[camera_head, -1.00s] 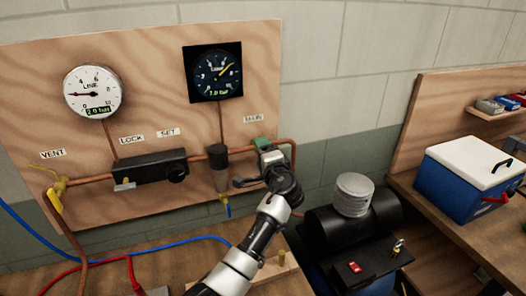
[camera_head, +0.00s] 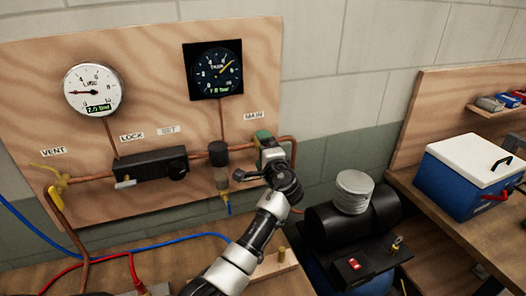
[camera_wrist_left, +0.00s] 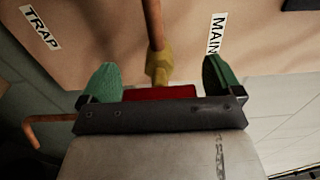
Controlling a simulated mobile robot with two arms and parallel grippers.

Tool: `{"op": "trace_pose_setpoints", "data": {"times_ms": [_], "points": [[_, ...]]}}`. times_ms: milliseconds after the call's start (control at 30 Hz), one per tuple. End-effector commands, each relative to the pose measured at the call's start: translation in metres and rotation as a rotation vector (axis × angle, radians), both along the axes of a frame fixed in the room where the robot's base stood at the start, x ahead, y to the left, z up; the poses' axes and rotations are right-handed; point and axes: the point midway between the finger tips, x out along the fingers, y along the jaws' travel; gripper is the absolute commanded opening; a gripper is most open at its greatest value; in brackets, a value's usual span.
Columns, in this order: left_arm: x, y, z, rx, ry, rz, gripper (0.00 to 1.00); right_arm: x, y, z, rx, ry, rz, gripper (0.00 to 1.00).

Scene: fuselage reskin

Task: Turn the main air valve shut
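My left gripper (camera_head: 266,140) is at the main air valve, under the MAIN label (camera_head: 254,115), and covers most of it in the head view. In the left wrist view the brass valve body (camera_wrist_left: 159,66) and its red handle (camera_wrist_left: 160,93) show between the green fingertips of my gripper (camera_wrist_left: 163,85). The fingers are wide apart, one on each side of the red handle. I cannot tell whether they touch it. My right gripper is not in view.
Left of the valve are the regulator block (camera_head: 150,167), the yellow vent valve (camera_head: 56,183) and two gauges, LINE (camera_head: 92,90) and TRAIN or similar (camera_head: 215,70). A black compressor (camera_head: 350,220) stands at lower right, beside a bench with a blue cooler (camera_head: 460,185).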

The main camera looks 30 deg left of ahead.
Motion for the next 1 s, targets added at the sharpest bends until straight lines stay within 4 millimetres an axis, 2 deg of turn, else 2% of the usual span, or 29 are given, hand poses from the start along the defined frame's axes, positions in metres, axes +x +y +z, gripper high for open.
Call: {"op": "trace_pose_setpoints", "data": {"times_ms": [333,700,833,1000], "points": [[-0.005,-0.008,-0.003,-0.002,0.001,-0.002,0.94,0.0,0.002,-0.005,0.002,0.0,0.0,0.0],[-0.052,-0.059,-0.005,-0.004,0.0,-0.003,0.94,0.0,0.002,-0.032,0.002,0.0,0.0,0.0],[-0.064,-0.073,-0.004,-0.003,0.0,-0.002,0.94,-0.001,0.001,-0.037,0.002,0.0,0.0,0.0],[-0.071,-0.08,-0.002,-0.001,0.001,0.0,0.94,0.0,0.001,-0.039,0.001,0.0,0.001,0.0]]}}
